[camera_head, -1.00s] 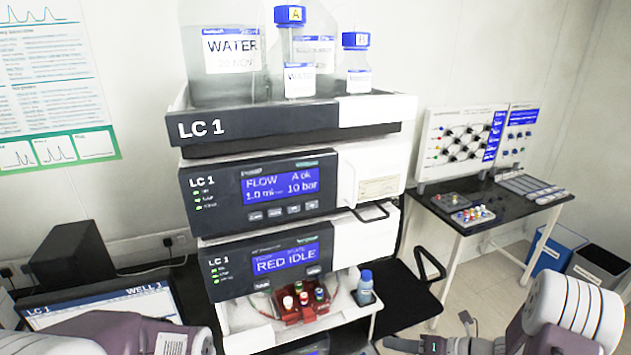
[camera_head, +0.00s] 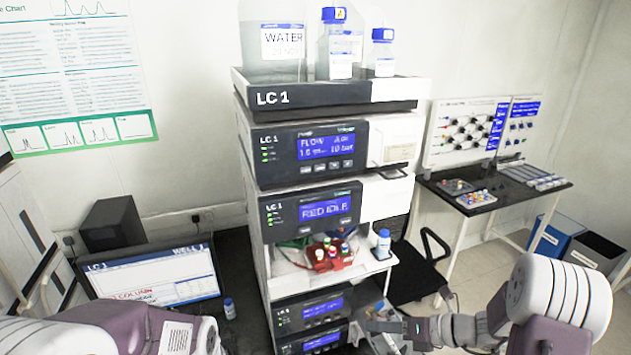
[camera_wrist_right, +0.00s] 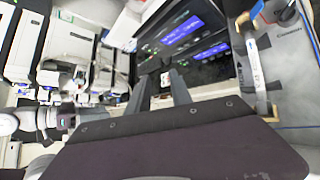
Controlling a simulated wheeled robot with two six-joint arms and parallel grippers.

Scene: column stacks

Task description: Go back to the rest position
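My right gripper (camera_head: 384,326) is low in the head view, in front of the lower right side of the LC 1 stack (camera_head: 330,92). In the right wrist view its two dark fingers (camera_wrist_right: 161,88) stand apart with a gap between them, and nothing shows in the gap. My left arm (camera_head: 110,335) comes in at the lower left of the head view. Its gripper is outside the picture.
A red vial rack (camera_head: 332,262) and a blue-capped bottle (camera_head: 383,245) sit on the stack's open tray. A monitor (camera_head: 160,275) and a small vial (camera_head: 229,308) are to its left. A side table (camera_head: 490,190) and blue bin (camera_head: 553,240) are at right.

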